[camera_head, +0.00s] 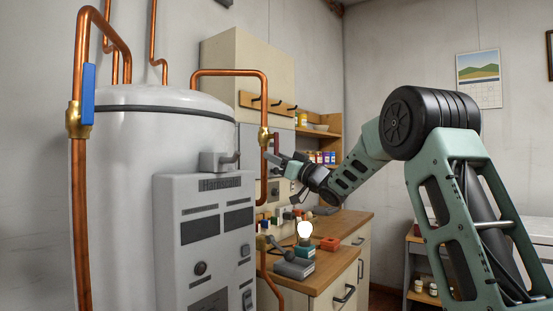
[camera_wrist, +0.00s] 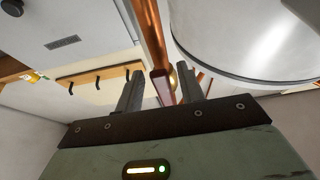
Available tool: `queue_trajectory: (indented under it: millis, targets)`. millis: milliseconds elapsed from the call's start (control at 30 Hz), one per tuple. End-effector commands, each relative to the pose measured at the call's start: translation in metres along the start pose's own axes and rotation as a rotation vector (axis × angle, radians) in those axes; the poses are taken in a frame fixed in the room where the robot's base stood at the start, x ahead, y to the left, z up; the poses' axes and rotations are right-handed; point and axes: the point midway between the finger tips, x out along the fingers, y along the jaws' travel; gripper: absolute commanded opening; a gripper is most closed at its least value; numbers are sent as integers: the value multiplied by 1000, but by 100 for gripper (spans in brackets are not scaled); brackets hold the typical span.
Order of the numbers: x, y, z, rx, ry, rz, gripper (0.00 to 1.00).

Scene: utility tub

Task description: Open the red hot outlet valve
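The red hot outlet valve has a brass body (camera_head: 263,137) on the copper pipe right of the white tank. Its dark red handle (camera_head: 276,143) stands upright beside the pipe in the head view. My gripper (camera_head: 272,159) is at the handle's lower end. In the wrist view my gripper (camera_wrist: 161,72) has its two grey fingers apart, with the red handle (camera_wrist: 161,86) showing between them. I cannot tell whether either finger touches it. The brass body shows only as a small piece behind the handle.
A blue-handled valve (camera_head: 88,88) sits on the left copper pipe. The white tank (camera_head: 140,130) and its grey control box (camera_head: 205,185) stand left of my gripper. A hook rail (camera_head: 265,103) is behind.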

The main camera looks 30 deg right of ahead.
Motion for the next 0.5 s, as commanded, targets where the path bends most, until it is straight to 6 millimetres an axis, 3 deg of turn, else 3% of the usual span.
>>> queue_trajectory:
  millis: [267,500]
  targets:
    - [-4,0,-1,1,2,-1,38]
    - [-44,0,0,1,2,2,38]
